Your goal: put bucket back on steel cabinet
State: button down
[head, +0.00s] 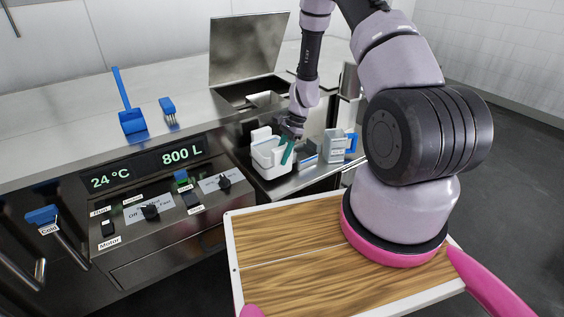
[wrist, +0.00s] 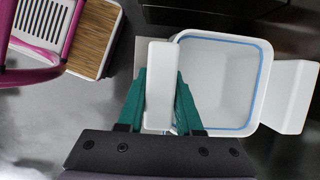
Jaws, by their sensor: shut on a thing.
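A white bucket (head: 268,160) with two white side handles is at the front edge of the steel cabinet (head: 307,178) in the head view. My gripper (head: 289,146) is shut on its right-hand handle. In the wrist view the teal fingers of my gripper (wrist: 160,95) clasp the handle from both sides. The bucket (wrist: 218,85) shows open and looks empty there, upright, with a blue line around its rim. The far handle (wrist: 293,97) is free. I cannot tell whether the bucket's base touches the cabinet or hangs just above it; its underside is hidden.
A grey labelled jug (head: 335,146) with a blue handle stands right of the bucket. Behind is an open vat with a raised steel lid (head: 247,48). A control panel (head: 160,205) lies left. A blue scoop (head: 132,121) and brush (head: 169,111) lie on the steel top.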

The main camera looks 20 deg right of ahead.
jog(key=shift+f, duration=1.35)
jog(key=c, duration=0.6)
grip_release()
